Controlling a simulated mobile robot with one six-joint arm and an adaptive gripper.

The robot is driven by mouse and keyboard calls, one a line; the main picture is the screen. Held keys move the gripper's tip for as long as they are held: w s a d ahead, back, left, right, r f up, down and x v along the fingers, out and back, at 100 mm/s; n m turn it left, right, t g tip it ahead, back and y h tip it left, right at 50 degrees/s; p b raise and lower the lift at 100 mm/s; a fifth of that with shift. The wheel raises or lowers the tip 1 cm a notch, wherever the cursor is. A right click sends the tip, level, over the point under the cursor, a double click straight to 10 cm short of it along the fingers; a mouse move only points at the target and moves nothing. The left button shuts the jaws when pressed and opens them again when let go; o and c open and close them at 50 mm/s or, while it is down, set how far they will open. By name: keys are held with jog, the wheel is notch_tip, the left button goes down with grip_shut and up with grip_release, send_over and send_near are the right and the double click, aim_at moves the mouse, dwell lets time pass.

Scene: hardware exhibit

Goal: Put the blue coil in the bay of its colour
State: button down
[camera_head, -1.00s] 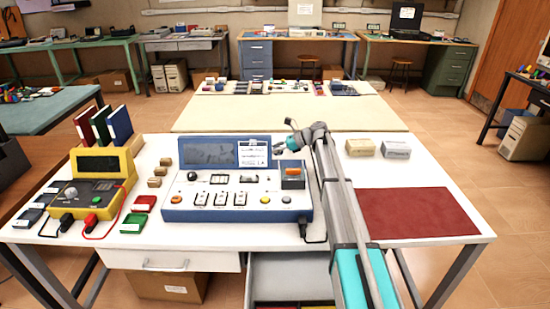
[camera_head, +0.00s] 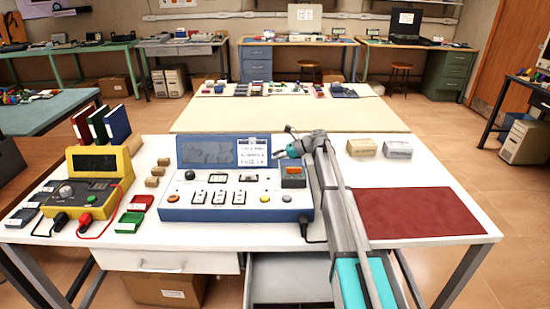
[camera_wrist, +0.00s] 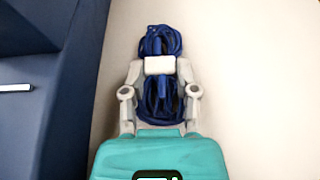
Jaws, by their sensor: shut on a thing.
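A blue coil (camera_wrist: 158,100) of cable with a white tie around its middle shows in the wrist view. My gripper (camera_wrist: 160,92) is shut on it, one grey finger on each side. Pale table surface lies behind it. In the head view my gripper (camera_head: 283,153) is low behind the right end of the blue-sided console; the coil cannot be made out there. A grey drawer (camera_head: 288,268) stands open under the table front, partly covered by my arm.
The console (camera_head: 240,213) stands close left of my gripper; its blue side (camera_wrist: 75,90) fills the left of the wrist view. Two small boxes (camera_head: 362,147) and a red mat (camera_head: 418,211) lie right of my arm. A yellow meter (camera_head: 100,165) stands at left.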

jog(key=shift+c, duration=1.9)
grip_release()
jog(key=shift+r, duration=0.15)
jog(key=p+v, duration=0.4)
jog(key=v, duration=0.6)
jog(key=shift+d+r+p, duration=0.2)
jog(key=shift+p, duration=0.1)
jog(key=shift+d+r, duration=0.2)
jog(key=shift+d, duration=0.5)
